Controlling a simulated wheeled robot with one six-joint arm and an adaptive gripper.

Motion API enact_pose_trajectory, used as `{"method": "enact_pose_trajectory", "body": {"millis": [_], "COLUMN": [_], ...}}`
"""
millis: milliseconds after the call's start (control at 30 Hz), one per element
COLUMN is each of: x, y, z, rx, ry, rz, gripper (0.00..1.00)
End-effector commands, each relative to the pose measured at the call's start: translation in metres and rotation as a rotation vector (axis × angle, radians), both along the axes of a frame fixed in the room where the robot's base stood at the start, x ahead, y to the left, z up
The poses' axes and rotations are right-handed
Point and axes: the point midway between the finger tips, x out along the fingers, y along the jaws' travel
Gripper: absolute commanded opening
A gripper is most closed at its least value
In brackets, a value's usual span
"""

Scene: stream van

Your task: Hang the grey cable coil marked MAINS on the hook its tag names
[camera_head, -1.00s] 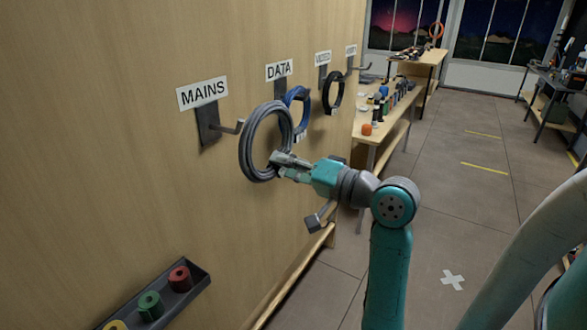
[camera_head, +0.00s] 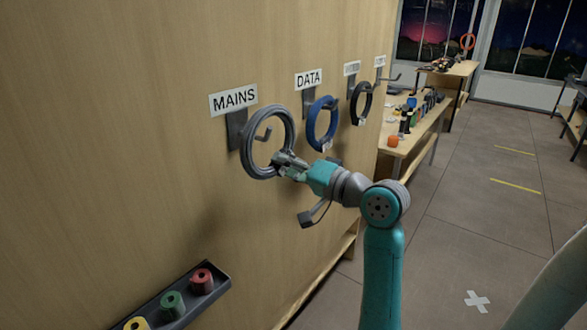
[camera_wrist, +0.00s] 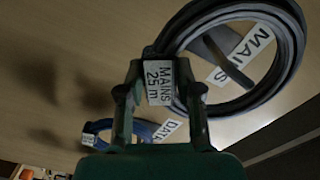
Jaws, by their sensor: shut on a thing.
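The grey cable coil (camera_head: 247,150) is held upright in front of the wooden wall by my gripper (camera_head: 281,160), at its lower right. In the wrist view the fingers (camera_wrist: 160,97) are closed at the coil's white tag (camera_wrist: 159,76), which reads MAINS and 25. The dark hook (camera_head: 264,133) under the MAINS sign (camera_head: 233,99) shows through the coil's opening. The wrist view also shows the hook (camera_wrist: 232,65) inside the ring (camera_wrist: 260,98). I cannot tell whether its tip passes through the coil or stays behind it.
A blue coil (camera_head: 312,125) hangs under the DATA sign (camera_head: 308,79), close to the right of my gripper. A black coil (camera_head: 354,105) hangs farther along. A rack (camera_head: 225,280) of coloured rolls is low on the wall. A bench (camera_head: 420,135) stands beyond.

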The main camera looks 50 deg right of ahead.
Motion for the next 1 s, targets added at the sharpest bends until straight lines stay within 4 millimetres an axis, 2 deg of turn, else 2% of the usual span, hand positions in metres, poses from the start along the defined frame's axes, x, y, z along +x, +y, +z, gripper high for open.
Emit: {"method": "enact_pose_trajectory", "body": {"millis": [600,1000], "x": [0.042,0.041], "y": [0.002,0.002], "z": [0.001,-0.023], "rx": [-0.001,0.000], "ry": [-0.003,-0.001], "rz": [0.001,0.000], "gripper": [0.00,0.00]}}
